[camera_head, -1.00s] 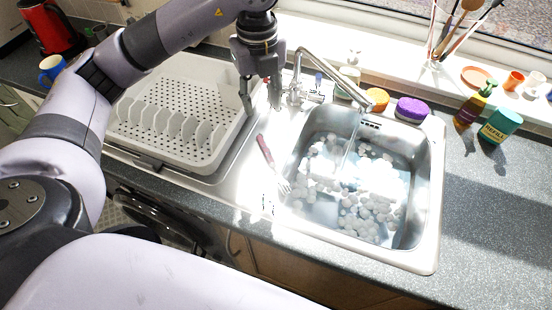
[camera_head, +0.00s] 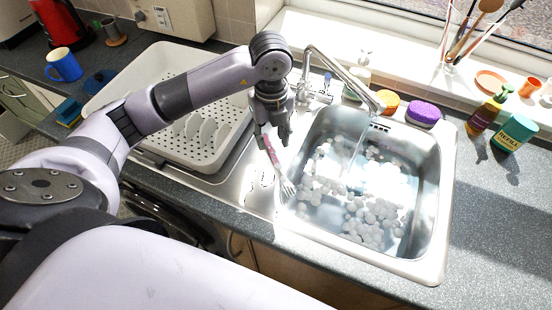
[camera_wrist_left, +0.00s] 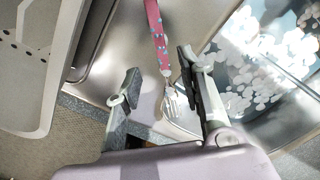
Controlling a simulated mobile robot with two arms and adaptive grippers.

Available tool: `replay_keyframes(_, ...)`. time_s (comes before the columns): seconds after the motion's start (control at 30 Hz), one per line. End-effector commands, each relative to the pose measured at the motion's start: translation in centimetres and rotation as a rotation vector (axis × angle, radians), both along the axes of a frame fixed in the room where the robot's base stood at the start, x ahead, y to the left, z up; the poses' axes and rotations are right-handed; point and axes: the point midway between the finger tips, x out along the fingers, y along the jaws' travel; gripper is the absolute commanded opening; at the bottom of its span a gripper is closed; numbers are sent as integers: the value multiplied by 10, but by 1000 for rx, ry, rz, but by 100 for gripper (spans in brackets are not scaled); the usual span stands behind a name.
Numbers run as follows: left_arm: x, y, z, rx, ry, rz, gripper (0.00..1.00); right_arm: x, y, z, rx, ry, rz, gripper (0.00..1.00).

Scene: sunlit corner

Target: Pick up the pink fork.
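The pink fork (camera_head: 271,153) lies on the metal strip between the dish rack and the sink basin. Its tines point toward the counter's front edge, close to the basin's left rim. My left gripper (camera_head: 271,138) is over the handle, pointing down, and covers the handle's far end in the head view. In the left wrist view the fork's patterned pink handle (camera_wrist_left: 157,35) runs between the two spread fingers of my left gripper (camera_wrist_left: 160,72), with clear room on the left finger's side. The left gripper is open and holds nothing. My right gripper is not in view.
A white dish rack (camera_head: 196,160) stands left of the fork. The sink basin (camera_head: 436,200) on the right holds water with foam. The tap (camera_head: 345,75) rises behind, close to my left gripper. Sponges, including a purple one (camera_head: 423,111), and bottles stand at the back right.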

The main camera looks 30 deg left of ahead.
Motion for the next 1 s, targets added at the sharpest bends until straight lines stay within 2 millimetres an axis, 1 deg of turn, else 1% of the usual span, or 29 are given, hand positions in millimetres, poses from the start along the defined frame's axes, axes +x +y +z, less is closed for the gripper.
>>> replay_keyframes(0.17,-1,-1,-10,1,2,0,36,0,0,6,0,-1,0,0)
replay_keyframes(0.33,-4,-7,-32,1,6,0,36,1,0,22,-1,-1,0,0)
replay_keyframes(0.4,-4,-7,-44,1,4,2,36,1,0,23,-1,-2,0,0)
replay_keyframes(0.5,-3,-7,-54,1,2,2,36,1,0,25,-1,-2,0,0)
replay_keyframes(0.6,-3,-7,-58,-1,-1,0,36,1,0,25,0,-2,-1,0)
replay_keyframes(0.77,-3,-7,-58,-1,-1,0,36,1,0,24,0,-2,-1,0)
replay_keyframes(1.0,-3,-7,-58,0,-1,0,20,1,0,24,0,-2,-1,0)
